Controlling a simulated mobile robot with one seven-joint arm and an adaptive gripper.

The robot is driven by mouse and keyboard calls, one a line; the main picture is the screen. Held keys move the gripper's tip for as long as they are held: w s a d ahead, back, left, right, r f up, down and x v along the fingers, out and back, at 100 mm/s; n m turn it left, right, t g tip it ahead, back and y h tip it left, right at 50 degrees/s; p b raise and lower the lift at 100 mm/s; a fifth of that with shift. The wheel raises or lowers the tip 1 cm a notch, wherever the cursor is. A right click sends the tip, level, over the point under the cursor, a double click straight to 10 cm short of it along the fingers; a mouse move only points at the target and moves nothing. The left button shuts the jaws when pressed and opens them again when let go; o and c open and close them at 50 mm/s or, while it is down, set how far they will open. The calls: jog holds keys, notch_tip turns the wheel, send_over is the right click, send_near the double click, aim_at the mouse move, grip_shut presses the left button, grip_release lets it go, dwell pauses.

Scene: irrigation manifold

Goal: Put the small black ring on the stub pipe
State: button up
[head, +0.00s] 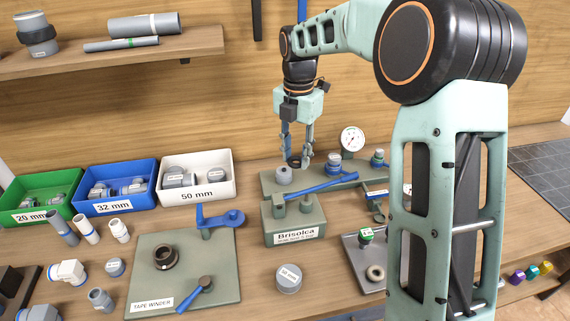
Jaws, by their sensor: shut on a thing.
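My gripper (297,158) points straight down over the grey-green manifold block at the back of the bench. Its fingers are shut on a small black ring (294,163), which shows as a dark shape between the fingertips. A short grey stub pipe (284,176) stands on the left end of the manifold block, just left of and in front of the fingertips. The ring looks apart from this stub, but its exact height and distance cannot be told from this view.
Blue-ringed fittings (334,163), a gauge (352,139) and a blue lever (328,188) crowd the manifold. The Brisolca block (295,222) stands in front. A tape winder plate (215,275) bears a larger dark ring (165,257). Fitting bins (197,198) line the left.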

jog(key=w+a+f+p, duration=0.2)
jog(key=w+f, duration=0.1)
jog(key=w, duration=0.4)
send_over(284, 169)
jog(key=f, duration=0.3)
jog(key=f+p, duration=0.1)
jog(key=shift+s+d+f, duration=0.1)
jog(key=shift+s+f, duration=0.25)
jog(key=shift+s, duration=0.05)
jog(key=shift+w+f, duration=0.5)
jog(key=shift+f, duration=1.65)
jog(key=shift+f, duration=0.15)
jog(key=shift+o, duration=1.4)
jog(key=shift+f, duration=0.1)
jog(key=o, duration=0.5)
jog(key=shift+c, duration=0.2)
